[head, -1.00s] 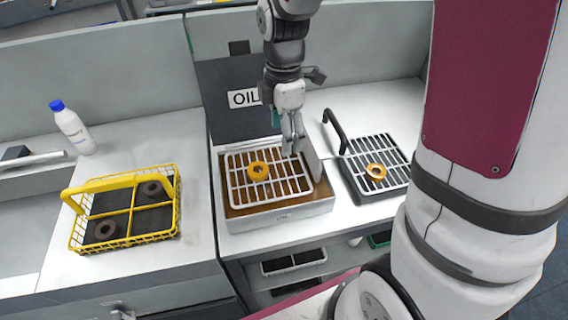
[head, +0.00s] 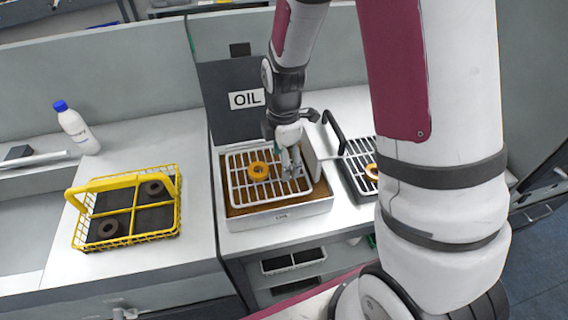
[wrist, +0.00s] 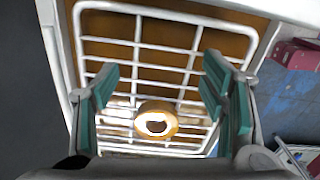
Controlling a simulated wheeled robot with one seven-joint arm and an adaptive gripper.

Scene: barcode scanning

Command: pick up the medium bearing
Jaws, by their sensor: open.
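A golden bearing (head: 258,178) lies flat on the white wire rack (head: 237,200) of the oil tray. It also shows in the wrist view (wrist: 145,110), low between my fingers. My gripper (head: 291,174) is open and empty, low over the right part of this rack, to the right of the bearing. In the wrist view its green-padded fingers (wrist: 160,85) are spread wide apart. A second golden bearing (head: 370,170) on the dark rack is partly hidden by my arm. Which one is medium, I cannot tell.
The yellow wire basket (head: 128,240) stands on the left counter, with a white bottle (head: 74,130) behind it. The dark rack (head: 355,178) with a black handle stands right of the oil tray. An OIL sign panel (head: 225,118) stands behind the tray.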

